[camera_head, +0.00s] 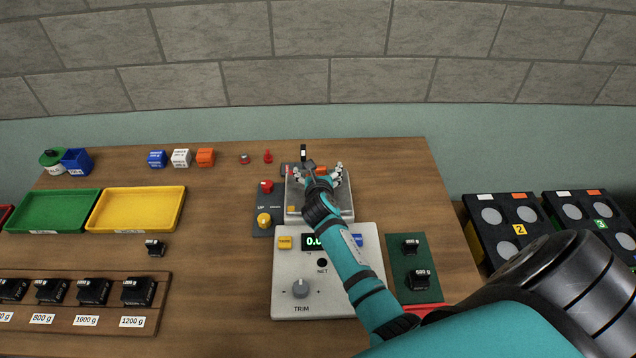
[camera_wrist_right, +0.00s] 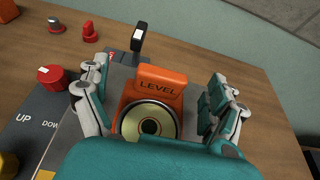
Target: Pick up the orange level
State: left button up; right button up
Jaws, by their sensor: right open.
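The orange level (camera_wrist_right: 160,90) stands on the scale's metal plate in the right wrist view. It is an orange block with the word LEVEL on top and a round pale dial in its front. In the head view, my right gripper (camera_head: 321,172) is over the metal plate (camera_head: 345,210) and hides most of the level. My left gripper is not in view.
A red knob (camera_head: 266,187) and a yellow knob (camera_head: 264,220) sit left of the plate. A small black and white post (camera_head: 303,152) stands behind it. The scale body (camera_head: 290,290) is in front.

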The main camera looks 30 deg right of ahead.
jog(key=c, duration=1.6)
jog(key=shift+r, duration=0.1)
